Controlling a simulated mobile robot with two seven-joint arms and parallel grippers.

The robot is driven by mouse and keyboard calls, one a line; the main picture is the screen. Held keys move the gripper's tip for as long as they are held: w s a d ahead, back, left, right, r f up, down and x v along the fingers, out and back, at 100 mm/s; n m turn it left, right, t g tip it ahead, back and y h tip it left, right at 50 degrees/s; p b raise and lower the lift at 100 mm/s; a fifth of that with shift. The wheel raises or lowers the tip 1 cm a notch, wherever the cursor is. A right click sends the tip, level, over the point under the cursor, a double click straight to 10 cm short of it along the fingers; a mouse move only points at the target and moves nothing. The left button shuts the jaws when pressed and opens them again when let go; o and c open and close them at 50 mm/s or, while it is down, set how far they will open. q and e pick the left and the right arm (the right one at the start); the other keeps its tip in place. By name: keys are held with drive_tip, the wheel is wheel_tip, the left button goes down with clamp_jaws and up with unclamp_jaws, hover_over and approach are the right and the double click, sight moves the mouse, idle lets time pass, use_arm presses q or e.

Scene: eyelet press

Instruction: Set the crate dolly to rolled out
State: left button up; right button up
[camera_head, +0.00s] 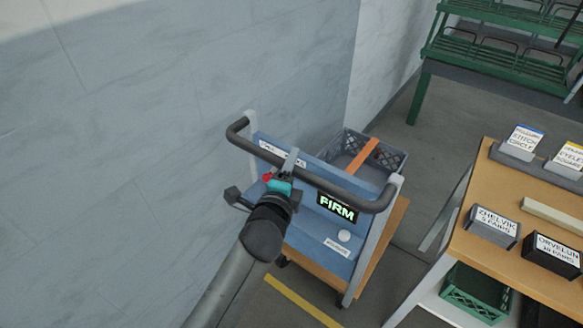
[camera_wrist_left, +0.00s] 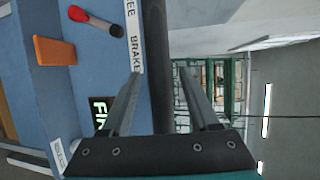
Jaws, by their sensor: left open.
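The crate dolly (camera_head: 375,250) stands by the grey wall, with a wooden deck, a blue panel and a dark push handle (camera_head: 335,189). A dark grey crate (camera_head: 394,159) sits on it behind the panel. My left gripper (camera_head: 291,162) is at the handle's middle, fingers open. In the left wrist view the handle bar (camera_wrist_left: 156,60) runs between the open fingers; contact cannot be told. A red-tipped lever (camera_wrist_left: 78,14) is beside a "BRAKE" label. A display (camera_head: 337,207) reads "FIRM". My right gripper is not in view.
A wooden table (camera_head: 470,247) with labelled boxes stands close on the right, a green crate (camera_head: 475,292) beneath it. A green rack (camera_head: 480,52) is at the back. A yellow floor line (camera_head: 300,300) lies in front of the dolly.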

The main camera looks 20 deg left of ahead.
use_arm(q)
clamp_jaws()
idle(0.4)
idle(0.9)
